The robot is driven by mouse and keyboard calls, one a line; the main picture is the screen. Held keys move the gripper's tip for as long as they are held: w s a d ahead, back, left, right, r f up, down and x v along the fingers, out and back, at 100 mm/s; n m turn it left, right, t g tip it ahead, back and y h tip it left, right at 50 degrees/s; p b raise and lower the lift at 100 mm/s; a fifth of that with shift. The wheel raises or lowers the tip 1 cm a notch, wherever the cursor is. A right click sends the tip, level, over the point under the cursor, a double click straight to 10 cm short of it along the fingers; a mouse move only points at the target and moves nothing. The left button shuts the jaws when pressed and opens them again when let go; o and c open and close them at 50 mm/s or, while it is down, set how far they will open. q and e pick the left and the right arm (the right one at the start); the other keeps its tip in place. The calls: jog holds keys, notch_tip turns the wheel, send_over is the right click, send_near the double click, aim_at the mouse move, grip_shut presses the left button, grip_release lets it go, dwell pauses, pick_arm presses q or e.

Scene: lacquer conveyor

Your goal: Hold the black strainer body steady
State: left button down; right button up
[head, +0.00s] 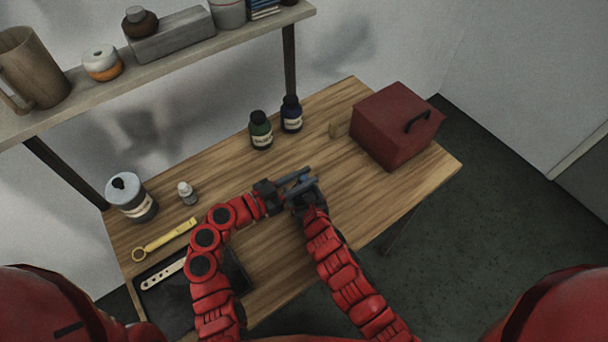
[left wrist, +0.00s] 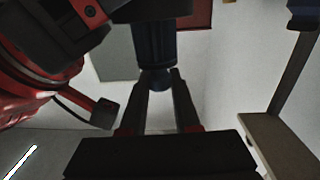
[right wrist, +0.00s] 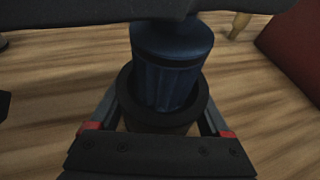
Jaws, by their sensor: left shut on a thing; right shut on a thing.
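The black strainer body (right wrist: 158,122) is a round, open-topped cup between the fingers of my right gripper (right wrist: 160,118) in the right wrist view. My right gripper is shut on it, above the table. A dark blue ribbed piece (right wrist: 170,75) stands in the body's mouth, its lower end hidden inside. My left gripper (left wrist: 157,78) is shut on the rounded end of this blue piece, which also shows in the left wrist view (left wrist: 156,45). In the head view, my left gripper (head: 295,180) and right gripper (head: 308,190) meet over the middle of the table, largely hiding both parts.
A dark red box (head: 390,135) with a black handle stands at the right of the wooden table (head: 400,195).

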pick_arm(q)
jog(key=shift+f, duration=1.65)
jog(key=c, duration=0.6)
grip_release()
jog(key=shift+o, duration=0.2)
jog(key=v, duration=1.2)
pick_arm(e)
jog(key=o, duration=1.5)
jog(key=v, duration=1.2)
